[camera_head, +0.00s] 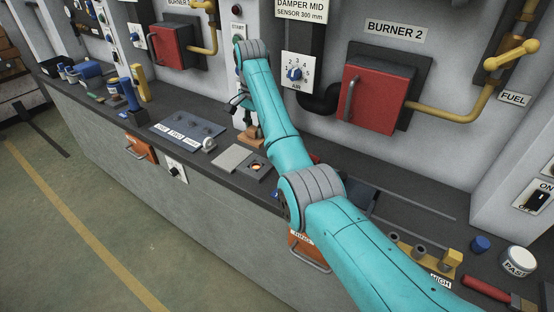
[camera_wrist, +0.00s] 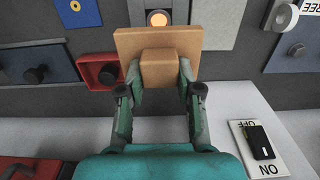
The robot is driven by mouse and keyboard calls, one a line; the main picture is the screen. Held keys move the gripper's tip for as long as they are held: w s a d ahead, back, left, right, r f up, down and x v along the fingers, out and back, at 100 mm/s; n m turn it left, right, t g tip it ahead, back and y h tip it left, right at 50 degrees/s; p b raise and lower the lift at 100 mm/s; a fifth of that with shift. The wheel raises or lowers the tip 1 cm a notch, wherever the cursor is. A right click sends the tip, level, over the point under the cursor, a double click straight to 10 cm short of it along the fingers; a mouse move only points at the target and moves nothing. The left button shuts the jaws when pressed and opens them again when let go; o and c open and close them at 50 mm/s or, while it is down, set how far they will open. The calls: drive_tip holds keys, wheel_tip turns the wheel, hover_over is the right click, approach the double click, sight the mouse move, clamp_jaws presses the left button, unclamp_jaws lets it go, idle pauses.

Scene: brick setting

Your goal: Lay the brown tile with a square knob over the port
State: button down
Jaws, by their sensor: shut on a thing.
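The brown tile (camera_wrist: 125,44) is held in my gripper (camera_wrist: 160,76), whose fingers are shut on the sides of its square knob (camera_wrist: 158,62). In the head view the tile (camera_head: 249,142) shows below my gripper (camera_head: 247,127), close to the wall side of the counter. The port (camera_wrist: 158,18) glows orange in a grey plate, just beyond the tile's far edge in the wrist view. In the head view the port (camera_head: 256,167) is open and uncovered, in front and slightly right of the tile. The tile's height above the counter is hard to tell.
A light grey square plate (camera_head: 232,158) lies left of the port. The wrist view shows a red square piece with a black knob (camera_wrist: 98,72) and an ON/OFF switch (camera_wrist: 260,141).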

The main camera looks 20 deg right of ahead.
sight(256, 139)
wheel_tip(256, 139, down, 4)
drive_tip(key=shift+d+f, duration=0.1)
drive_tip(key=shift+f, duration=2.85)
drive_tip(key=shift+f, duration=0.4)
drive_tip(key=shift+f, duration=0.1)
drive_tip(key=c, duration=0.8)
unclamp_jaws()
